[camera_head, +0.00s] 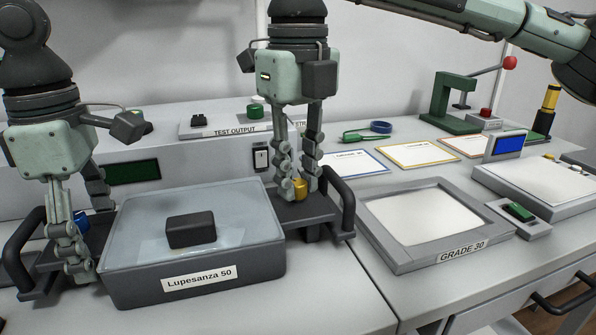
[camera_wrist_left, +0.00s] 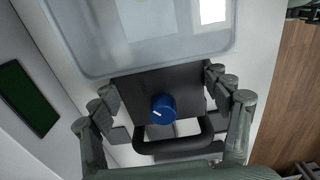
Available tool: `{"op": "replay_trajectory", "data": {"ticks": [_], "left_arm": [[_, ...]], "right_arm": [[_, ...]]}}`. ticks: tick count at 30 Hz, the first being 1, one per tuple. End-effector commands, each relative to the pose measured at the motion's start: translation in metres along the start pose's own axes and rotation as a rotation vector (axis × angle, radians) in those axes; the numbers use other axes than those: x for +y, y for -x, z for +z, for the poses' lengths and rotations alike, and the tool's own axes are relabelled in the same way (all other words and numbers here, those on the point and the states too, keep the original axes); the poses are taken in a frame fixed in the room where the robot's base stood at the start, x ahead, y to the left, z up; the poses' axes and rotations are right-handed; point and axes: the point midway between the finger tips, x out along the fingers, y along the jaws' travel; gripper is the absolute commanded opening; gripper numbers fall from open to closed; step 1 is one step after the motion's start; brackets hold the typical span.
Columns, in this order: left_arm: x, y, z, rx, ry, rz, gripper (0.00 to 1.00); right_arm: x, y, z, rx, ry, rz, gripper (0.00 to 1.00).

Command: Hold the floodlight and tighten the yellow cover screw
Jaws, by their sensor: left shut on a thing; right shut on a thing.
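The floodlight (camera_head: 190,275) is a grey box with a glassy top, a dark block inside and the label "Lupesanza 50". It lies flat on the bench, with a black handled bracket at each side. My left gripper (camera_head: 92,238) is shut on its left bracket; in the left wrist view the fingers straddle the bracket (camera_wrist_left: 135,88). A blue screw (camera_wrist_left: 163,108) stands on this bracket, between the fingers. The yellow cover screw (camera_head: 300,188) stands on the right bracket. My right gripper (camera_head: 303,184) points down and is shut on it, partly hiding it.
A panel labelled "GRADE 30" (camera_head: 385,225) lies to the right. A "TEST OUTPUT" unit (camera_head: 215,130) stands behind. The bench front is clear.

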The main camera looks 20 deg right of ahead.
Motion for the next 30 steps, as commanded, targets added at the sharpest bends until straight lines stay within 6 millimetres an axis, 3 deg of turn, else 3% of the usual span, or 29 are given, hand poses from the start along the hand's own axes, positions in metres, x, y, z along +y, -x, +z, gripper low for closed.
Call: {"op": "replay_trajectory", "data": {"ticks": [30], "left_arm": [[0.0004, 0.0007, -0.0001, 0.0, 0.0, 0.001, 0.49]], "right_arm": [[0.0003, 0.0003, 0.0004, -0.001, -0.966, 0.0, 0.0]]}}
